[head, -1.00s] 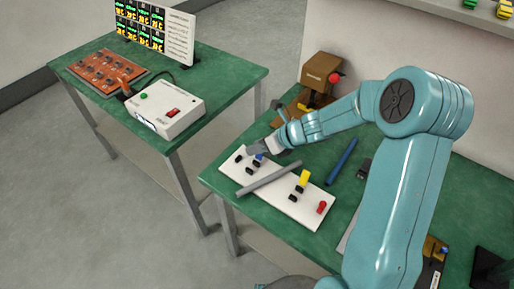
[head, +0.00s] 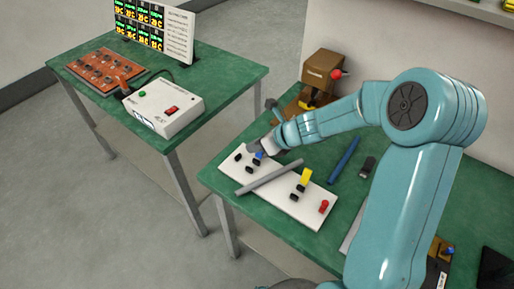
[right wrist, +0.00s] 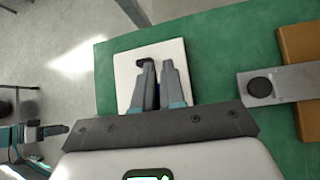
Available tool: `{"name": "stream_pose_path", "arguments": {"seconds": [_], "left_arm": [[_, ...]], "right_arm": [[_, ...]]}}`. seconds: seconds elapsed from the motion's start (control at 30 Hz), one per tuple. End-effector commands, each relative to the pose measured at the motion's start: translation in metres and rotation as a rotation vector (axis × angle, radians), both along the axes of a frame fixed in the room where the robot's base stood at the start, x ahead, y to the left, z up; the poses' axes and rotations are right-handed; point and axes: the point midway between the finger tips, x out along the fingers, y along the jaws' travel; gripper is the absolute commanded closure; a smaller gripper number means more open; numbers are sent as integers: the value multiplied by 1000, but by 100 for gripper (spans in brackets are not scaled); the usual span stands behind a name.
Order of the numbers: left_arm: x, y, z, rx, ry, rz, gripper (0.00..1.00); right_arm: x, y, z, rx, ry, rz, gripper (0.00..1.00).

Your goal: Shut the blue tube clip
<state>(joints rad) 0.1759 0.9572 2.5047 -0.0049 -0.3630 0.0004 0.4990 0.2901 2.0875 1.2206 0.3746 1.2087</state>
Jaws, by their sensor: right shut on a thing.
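A white board (head: 283,198) lies on the green table and carries several small clips. The blue tube clip (head: 259,155) is at its far left end, partly hidden by my right gripper. A grey tube (head: 270,178) lies slantwise across the board between the blue clip and the yellow clip (head: 304,179). My right gripper (head: 256,149) is low over the board at the blue clip, its fingers close together. In the right wrist view its fingers (right wrist: 160,85) point at the board beside a black part (right wrist: 148,62); what they grip is hidden there.
A red clip (head: 323,207) sits at the board's near right end. A blue rod (head: 344,158) and a dark block (head: 367,167) lie to the right. A brown device (head: 322,77) stands behind. Another table with a white box (head: 165,108) is at left.

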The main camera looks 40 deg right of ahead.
Motion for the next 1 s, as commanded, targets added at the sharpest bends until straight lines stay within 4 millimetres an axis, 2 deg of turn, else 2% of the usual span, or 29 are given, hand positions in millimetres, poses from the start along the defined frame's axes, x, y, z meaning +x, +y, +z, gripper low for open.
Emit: {"name": "stream_pose_path", "arguments": {"seconds": [0.03, 0.1, 0.4, 0.7, 1.0], "left_arm": [[0, 0, -14, 0, 0, 0, 52], [0, 0, -25, 0, 0, 0, 52], [0, 0, -64, 0, 0, 0, 52], [0, 0, -84, 0, 0, 0, 52], [0, 0, -89, 0, 0, 0, 52]], "right_arm": [[0, 3, -5, -31, -14, 3, 100], [0, 5, -6, -82, -29, 3, 100], [-3, 14, -5, -297, -91, 1, 100], [-5, 19, -3, -433, -129, 0, 100], [-6, 20, -1, -483, -141, 1, 100]]}}
